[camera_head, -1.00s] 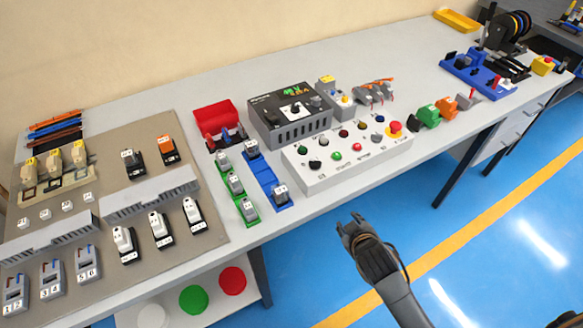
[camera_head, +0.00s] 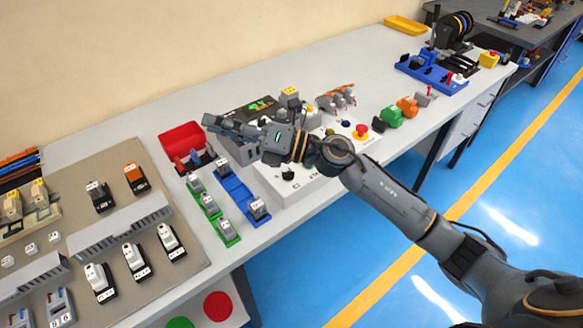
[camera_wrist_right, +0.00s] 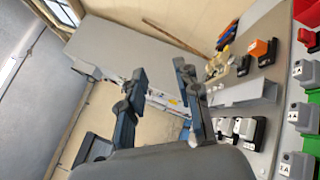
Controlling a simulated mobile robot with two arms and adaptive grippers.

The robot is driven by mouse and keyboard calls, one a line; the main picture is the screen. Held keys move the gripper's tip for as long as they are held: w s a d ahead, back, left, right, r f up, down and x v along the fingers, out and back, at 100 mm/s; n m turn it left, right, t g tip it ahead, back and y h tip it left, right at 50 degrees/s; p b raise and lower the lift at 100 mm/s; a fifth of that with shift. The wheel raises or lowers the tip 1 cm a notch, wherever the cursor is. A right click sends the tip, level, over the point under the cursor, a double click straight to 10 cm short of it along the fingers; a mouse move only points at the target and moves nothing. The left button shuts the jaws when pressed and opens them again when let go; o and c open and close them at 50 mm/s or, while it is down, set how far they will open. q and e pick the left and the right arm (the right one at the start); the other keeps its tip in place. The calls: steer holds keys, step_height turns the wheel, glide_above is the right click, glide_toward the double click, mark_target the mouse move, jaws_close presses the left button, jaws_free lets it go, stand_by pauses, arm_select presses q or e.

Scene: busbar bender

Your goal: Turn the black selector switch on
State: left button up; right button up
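The black selector switch (camera_head: 288,172) is a small black knob on the near left part of the white control box (camera_head: 305,188). It is upright; its exact turn is too small to tell. The arm hides much of the control box's buttons. The switch is not in the wrist view. My left gripper is not in view.
A dark grey meter box (camera_head: 243,152) stands partly hidden behind my gripper.

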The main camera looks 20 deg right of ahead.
step_height(320, 180, down, 4)
steer(key=r+n+g+h, duration=0.1)
steer(key=n+g+h, duration=0.2)
steer(key=n+g, duration=0.35)
steer(key=n+h, duration=0.5)
steer(key=h, duration=0.6)
glide_toward(289, 172)
steer(key=shift+g, duration=0.35)
steer(key=x, duration=0.2)
steer(key=p+x, duration=0.1)
steer(key=x, duration=0.2)
steer(key=p+x, duration=0.1)
steer(key=x, duration=0.2)
steer(key=shift+w, duration=0.35)
steer(key=shift+c, duration=0.4)
jaws_close()
